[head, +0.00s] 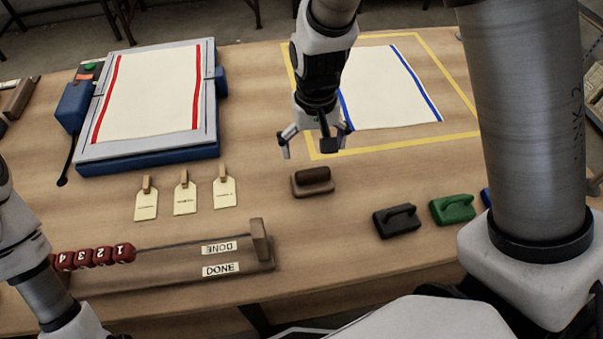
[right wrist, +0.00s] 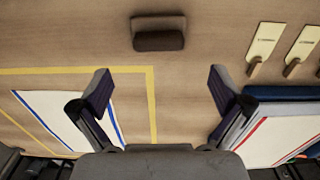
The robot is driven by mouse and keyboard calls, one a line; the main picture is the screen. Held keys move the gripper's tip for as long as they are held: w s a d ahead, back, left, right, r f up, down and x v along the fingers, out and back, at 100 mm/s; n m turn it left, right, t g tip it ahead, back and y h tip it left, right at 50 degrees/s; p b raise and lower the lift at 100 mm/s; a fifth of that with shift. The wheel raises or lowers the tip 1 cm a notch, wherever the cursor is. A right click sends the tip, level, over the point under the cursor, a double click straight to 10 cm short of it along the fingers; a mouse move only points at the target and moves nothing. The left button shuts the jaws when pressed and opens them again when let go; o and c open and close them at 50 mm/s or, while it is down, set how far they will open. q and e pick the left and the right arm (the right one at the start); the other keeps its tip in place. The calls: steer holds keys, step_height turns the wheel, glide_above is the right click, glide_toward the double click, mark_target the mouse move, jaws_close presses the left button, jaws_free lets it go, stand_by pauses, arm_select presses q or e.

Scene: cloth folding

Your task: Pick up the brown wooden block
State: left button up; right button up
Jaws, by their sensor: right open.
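The brown wooden block (head: 312,186) lies on the table in the middle of the head view, with a darker brown handle on top. It also shows in the right wrist view (right wrist: 158,33), near the top centre, ahead of the open fingers. My right gripper (head: 315,143) hangs above the table, just behind the block in the head view and apart from it. Its two fingers are spread wide with nothing between them, as the right wrist view (right wrist: 161,88) shows. My left arm shows at the left edge of the head view, but its gripper is out of sight.
A black block (head: 396,221) and a green block (head: 453,208) sit to the right. A bead rack (head: 180,265) stands front left, behind it several tags (head: 185,198) and a blue-framed press (head: 150,150). A cloth with blue stripes (head: 385,95) lies inside yellow tape.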

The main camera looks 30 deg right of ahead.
mark_target(313, 171)
steer(key=shift+s+f+b, duration=0.25)
steer(key=shift+f+b, duration=0.15)
steer(key=shift+f, duration=0.25)
steer(key=f, duration=0.8)
steer(key=shift+w+d, duration=0.2)
steer(key=shift+w, duration=0.1)
steer(key=shift+w+f, duration=0.15)
steer(key=shift+w, duration=0.05)
steer(key=shift+s, duration=0.1)
steer(key=c, duration=1.2)
